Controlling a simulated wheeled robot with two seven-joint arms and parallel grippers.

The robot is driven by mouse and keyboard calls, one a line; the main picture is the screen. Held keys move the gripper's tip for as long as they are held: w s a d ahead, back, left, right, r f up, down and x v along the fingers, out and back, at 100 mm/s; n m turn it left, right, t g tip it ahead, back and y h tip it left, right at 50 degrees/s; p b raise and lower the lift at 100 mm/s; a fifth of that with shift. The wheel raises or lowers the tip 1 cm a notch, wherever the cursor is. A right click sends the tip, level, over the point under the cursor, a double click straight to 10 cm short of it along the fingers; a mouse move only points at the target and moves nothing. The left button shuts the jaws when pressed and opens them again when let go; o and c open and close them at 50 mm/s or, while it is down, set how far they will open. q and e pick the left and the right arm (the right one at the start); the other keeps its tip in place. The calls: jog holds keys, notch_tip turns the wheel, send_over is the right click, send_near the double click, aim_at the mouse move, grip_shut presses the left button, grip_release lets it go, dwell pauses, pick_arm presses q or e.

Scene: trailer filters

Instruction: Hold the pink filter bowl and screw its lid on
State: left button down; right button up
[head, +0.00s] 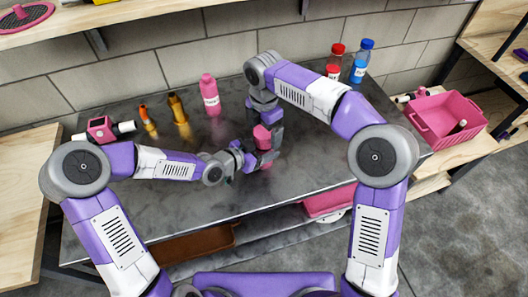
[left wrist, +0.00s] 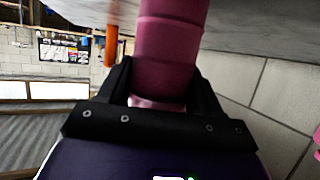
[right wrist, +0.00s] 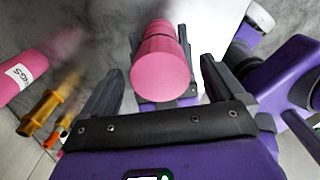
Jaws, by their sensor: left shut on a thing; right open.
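The pink filter bowl (head: 265,158) is over the front middle of the metal worktop. My left gripper (head: 251,158) is shut on it from the left; the left wrist view shows the pink body (left wrist: 168,55) between the fingers. A wider pink cylinder, seemingly the lid (head: 262,134), is at its top, with a dark band below it. I cannot tell how tightly the two are joined. My right gripper (right wrist: 160,80) comes from above and is open. In the right wrist view the pink round end (right wrist: 160,78) lies between its spread fingers, with gaps on both sides.
A pink bottle (head: 210,95), a brass fitting (head: 178,109), an orange fitting (head: 147,119) and a pink housing with white pipes (head: 102,129) stand at the left. A pink crate (head: 447,118) is at right.

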notch_tip(320, 180, up, 10)
dwell(0.3)
jog(key=shift+f, duration=0.1)
pick_arm(q)
jog(key=shift+c, duration=0.6)
grip_release()
jog(key=p+v, duration=0.3)
jog(key=v, duration=0.4)
jog(key=shift+s+a, duration=0.15)
jog(key=shift+a, duration=0.05)
pick_arm(e)
notch_tip(320, 180, up, 3)
pick_arm(q)
jog(key=shift+r, duration=0.1)
